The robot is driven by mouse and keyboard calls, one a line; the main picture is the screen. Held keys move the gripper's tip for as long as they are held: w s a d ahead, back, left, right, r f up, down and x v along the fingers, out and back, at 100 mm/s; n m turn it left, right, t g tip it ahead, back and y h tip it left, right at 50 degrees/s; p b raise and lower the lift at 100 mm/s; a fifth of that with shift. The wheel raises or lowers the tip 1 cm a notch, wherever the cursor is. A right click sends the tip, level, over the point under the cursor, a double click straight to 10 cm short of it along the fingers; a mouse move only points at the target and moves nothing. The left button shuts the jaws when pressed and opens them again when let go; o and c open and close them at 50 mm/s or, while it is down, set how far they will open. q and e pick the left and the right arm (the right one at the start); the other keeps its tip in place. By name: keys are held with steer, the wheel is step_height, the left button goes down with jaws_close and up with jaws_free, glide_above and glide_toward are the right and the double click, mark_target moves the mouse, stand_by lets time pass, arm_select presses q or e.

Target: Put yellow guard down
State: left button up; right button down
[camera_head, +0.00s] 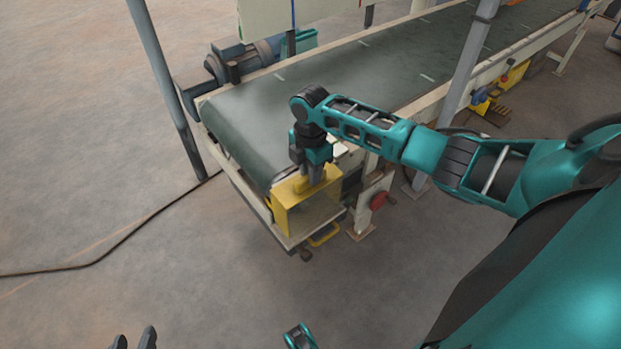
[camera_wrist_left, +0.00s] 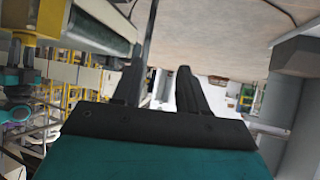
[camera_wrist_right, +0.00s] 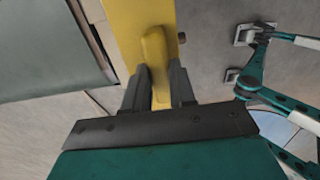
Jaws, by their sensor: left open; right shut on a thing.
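The yellow guard (camera_head: 290,213) is a box-shaped yellow cover at the near end of the conveyor, by the belt's end roller. My right gripper (camera_head: 313,180) comes down on it from above and is shut on its raised yellow handle, which shows between the fingers in the right wrist view (camera_wrist_right: 154,45). I cannot tell whether the guard rests on the frame or hangs just above it. My left gripper (camera_head: 134,340) is open and empty at the bottom edge of the head view, well away from the guard. Its spread fingers show in the left wrist view (camera_wrist_left: 158,80).
The conveyor belt (camera_head: 355,75) runs back to the upper right. A motor (camera_head: 238,60) sits at its left side. Grey posts (camera_head: 165,90) stand beside the conveyor. A dark cable (camera_head: 90,265) lies on the floor.

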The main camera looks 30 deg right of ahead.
step_height(320, 180, down, 2)
steer(key=shift+f, duration=0.1)
steer(key=c, duration=0.9)
jaws_free()
steer(key=shift+c, duration=0.2)
arm_select(q)
steer(key=shift+w+d, duration=0.15)
steer(key=shift+w, duration=0.05)
